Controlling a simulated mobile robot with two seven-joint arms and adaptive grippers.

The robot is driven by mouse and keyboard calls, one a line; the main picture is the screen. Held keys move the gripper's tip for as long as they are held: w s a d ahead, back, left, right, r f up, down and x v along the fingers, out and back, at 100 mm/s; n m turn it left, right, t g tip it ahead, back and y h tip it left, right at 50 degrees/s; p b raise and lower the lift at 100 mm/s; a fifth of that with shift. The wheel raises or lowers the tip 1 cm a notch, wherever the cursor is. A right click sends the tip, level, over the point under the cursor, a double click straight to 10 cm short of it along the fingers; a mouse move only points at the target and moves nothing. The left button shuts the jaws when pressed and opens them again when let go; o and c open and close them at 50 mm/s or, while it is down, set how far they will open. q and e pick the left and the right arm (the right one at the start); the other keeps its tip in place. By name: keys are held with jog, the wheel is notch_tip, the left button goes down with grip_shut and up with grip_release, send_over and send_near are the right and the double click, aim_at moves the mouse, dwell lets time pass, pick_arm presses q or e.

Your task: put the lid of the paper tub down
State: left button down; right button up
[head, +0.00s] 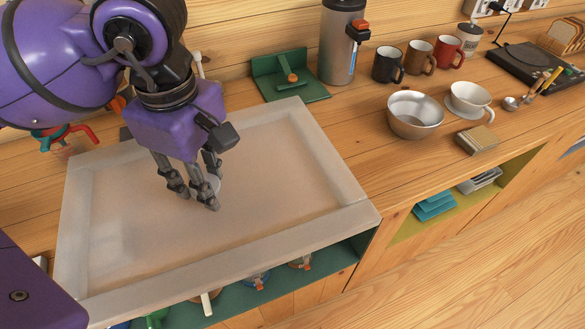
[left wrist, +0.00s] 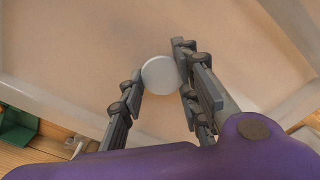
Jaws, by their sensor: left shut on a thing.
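My left gripper (head: 200,192) points down over the middle of a large pale tray-like surface with a raised rim (head: 335,170). It is shut on a round white lid (left wrist: 158,75), which sits between the fingertips in the left wrist view (left wrist: 160,84). In the head view only a small pale part of the lid (head: 215,184) shows behind the fingers. I cannot tell whether the lid touches the surface below. I cannot make out the paper tub in either view. My right gripper is not in view.
The pale surface around the gripper is clear. A green stand (head: 290,80) and a metal flask (head: 340,45) stand behind it. Mugs (head: 388,64), a steel bowl (head: 414,115) and a white cup (head: 469,99) stand to the right. Open shelves lie below the counter's front edge.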

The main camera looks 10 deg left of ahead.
aim_at(243, 155)
pick_arm(q)
jog(key=w+d+f, duration=0.1)
jog(key=w, duration=0.1)
jog(key=w+d+f, duration=0.1)
jog(key=w, duration=0.2)
jog(key=w+d+f, duration=0.1)
jog(key=w+f, duration=0.1)
jog(key=w, duration=0.1)
jog(key=shift+w+d+p, duration=0.1)
jog(key=shift+d+p, duration=0.1)
jog(key=shift+p, duration=0.2)
jog(key=w+f, duration=0.1)
jog(key=w+d+f, duration=0.1)
jog(key=f, duration=0.1)
jog(key=w+f, duration=0.2)
jog(key=shift+d, duration=0.25)
jog(key=shift+w+d+f, duration=0.1)
jog(key=shift+f, duration=0.2)
jog(key=shift+w+f, duration=0.2)
jog(key=shift+f, duration=1.5)
jog(key=shift+f, duration=0.15)
jog(key=c, duration=1.7)
grip_release()
jog(key=shift+f, duration=0.15)
jog(key=shift+c, duration=0.2)
jog(key=o, duration=0.4)
jog(key=shift+o, duration=0.2)
